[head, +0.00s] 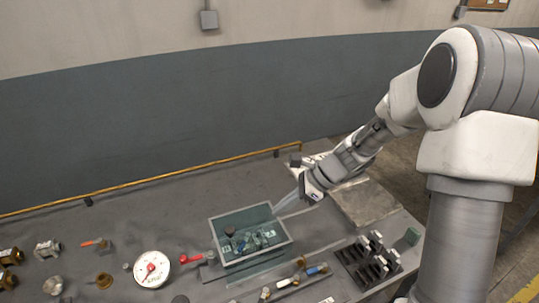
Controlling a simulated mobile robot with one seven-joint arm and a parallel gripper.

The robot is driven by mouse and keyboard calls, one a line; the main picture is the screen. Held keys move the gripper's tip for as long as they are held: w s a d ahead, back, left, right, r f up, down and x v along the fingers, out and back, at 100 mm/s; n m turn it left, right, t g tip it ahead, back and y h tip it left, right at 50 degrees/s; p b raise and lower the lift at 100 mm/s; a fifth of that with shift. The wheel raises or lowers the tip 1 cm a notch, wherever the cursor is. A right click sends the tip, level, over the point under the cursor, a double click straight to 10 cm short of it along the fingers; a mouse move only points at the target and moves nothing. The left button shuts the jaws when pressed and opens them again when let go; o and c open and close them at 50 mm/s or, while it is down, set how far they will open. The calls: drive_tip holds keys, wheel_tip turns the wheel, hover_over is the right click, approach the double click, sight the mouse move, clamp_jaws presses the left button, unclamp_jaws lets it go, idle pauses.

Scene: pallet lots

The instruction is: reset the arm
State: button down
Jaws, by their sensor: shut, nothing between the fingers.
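My arm comes in from the right and reaches down to the left over the bench. My gripper (308,190) is shut and empty at its end, above and to the right of a grey-green bin (288,249). The fingertips are small and hard to make out here. The gripper appears apart from the bin and the things in it.
The bin holds several small greenish parts. A white dial gauge (151,269), a red-handled valve (192,260) and several brass fittings lie to the left. A black rack (366,264) stands right of the bin. A yellow rail (180,176) runs along the bench's back edge.

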drive_tip(key=s+d+r+n+t+h, duration=0.2)
drive_tip(key=s+d+r+n+h, duration=0.2)
drive_tip(key=s+r+n, duration=0.5)
drive_tip(key=s+d+r+n+t+h, duration=0.3)
drive_tip(key=s+d+r+n, duration=0.3)
drive_tip(key=s+r+n, duration=0.2)
drive_tip(key=shift+s+r+n+h, duration=0.45)
drive_tip(key=shift+s+n, duration=0.55)
drive_tip(key=shift+s, duration=1.3)
drive_tip(key=shift+f, duration=0.1)
